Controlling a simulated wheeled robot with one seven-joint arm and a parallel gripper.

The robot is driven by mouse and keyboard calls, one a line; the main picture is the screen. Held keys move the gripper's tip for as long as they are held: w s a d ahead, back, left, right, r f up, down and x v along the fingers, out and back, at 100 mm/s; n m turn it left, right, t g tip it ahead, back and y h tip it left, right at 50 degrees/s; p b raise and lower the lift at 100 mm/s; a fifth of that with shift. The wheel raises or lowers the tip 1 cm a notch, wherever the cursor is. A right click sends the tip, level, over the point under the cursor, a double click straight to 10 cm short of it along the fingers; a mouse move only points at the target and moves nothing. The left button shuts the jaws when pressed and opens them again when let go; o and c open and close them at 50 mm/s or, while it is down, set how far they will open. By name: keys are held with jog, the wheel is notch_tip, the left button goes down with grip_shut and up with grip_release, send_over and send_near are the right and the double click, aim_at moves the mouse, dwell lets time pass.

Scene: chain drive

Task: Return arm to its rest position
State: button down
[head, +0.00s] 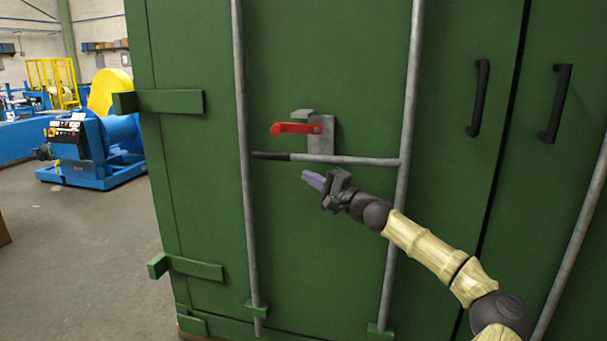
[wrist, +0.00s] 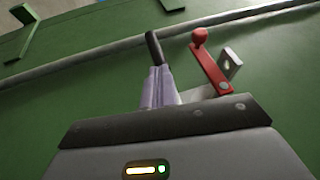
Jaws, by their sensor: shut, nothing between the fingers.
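My gripper (head: 306,178) is in front of the green cabinet door (head: 195,50), just below a horizontal grey bar (head: 350,160) with a black grip at its left end. Its purple fingers are together with nothing between them; they also show in the wrist view (wrist: 158,88). My arm reaches up to it from the lower right. In the wrist view the black grip (wrist: 154,47) shows just past the fingertips; I cannot tell whether they touch. A red lever (head: 295,128) sits on a grey bracket above the bar, and it also shows in the wrist view (wrist: 211,62).
Two vertical grey rods (head: 240,110) (head: 408,110) run along the door. Two black handles (head: 479,98) (head: 555,103) are on the right. Green hinge tabs (head: 175,101) stick out at the left edge. Blue machinery (head: 90,150) stands at far left, with open floor (head: 75,250) before it.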

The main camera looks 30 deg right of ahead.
dwell(0.4)
jog(key=a+f+n+g+y, duration=0.1)
jog(key=a+f+n+g, duration=0.45)
jog(key=a, duration=0.75)
jog(key=a+f+n+g+y, duration=0.1)
jog(key=a+f+n+g, duration=0.15)
jog(key=a+f, duration=0.8)
jog(key=s+a+f+n+g+h, duration=0.45)
jog(key=s+a+f+g, duration=0.25)
jog(key=s+a+f, duration=0.45)
jog(key=s+d+h, duration=0.2)
jog(key=s+d, duration=0.2)
jog(key=s, duration=0.3)
jog(key=s+d+g+h, duration=0.15)
jog(key=s+d, duration=0.25)
jog(key=s, duration=0.4)
jog(key=s+d+t+h, duration=0.1)
jog(key=s+d+h, duration=0.25)
jog(key=s, duration=0.35)
notch_tip(320, 180, up, 28)
jog(key=p, duration=2.8)
jog(key=shift+y, duration=0.35)
